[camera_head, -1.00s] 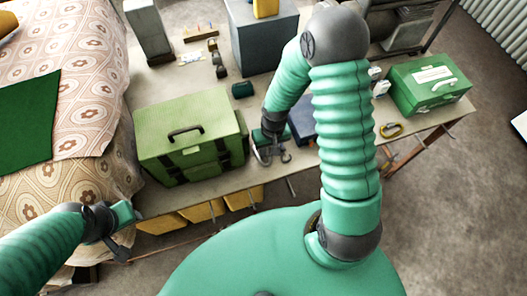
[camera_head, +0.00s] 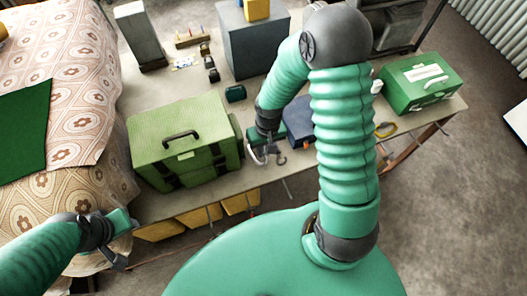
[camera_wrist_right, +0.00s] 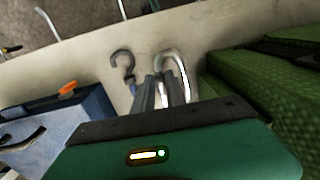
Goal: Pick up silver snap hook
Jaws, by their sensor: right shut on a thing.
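The silver snap hook (camera_head: 256,156) is at the front part of the bench, right of the green case; in the right wrist view its bright loop (camera_wrist_right: 181,62) shows at the fingers. My right gripper (camera_head: 264,150) reaches down over it and is shut on it; its dark fingers also show in the right wrist view (camera_wrist_right: 160,88). The fingers hide part of the hook, and I cannot tell whether it is clear of the bench. My left gripper (camera_head: 118,240) is at the lower left by the bed, away from the hook; its finger opening is unclear.
A darker grey hook (camera_head: 280,157) lies close beside; it also shows in the wrist view (camera_wrist_right: 122,62). The green case (camera_head: 180,135) stands left and a blue box (camera_head: 298,118) right. A yellow carabiner (camera_head: 385,130) and green first-aid box (camera_head: 420,82) are farther right.

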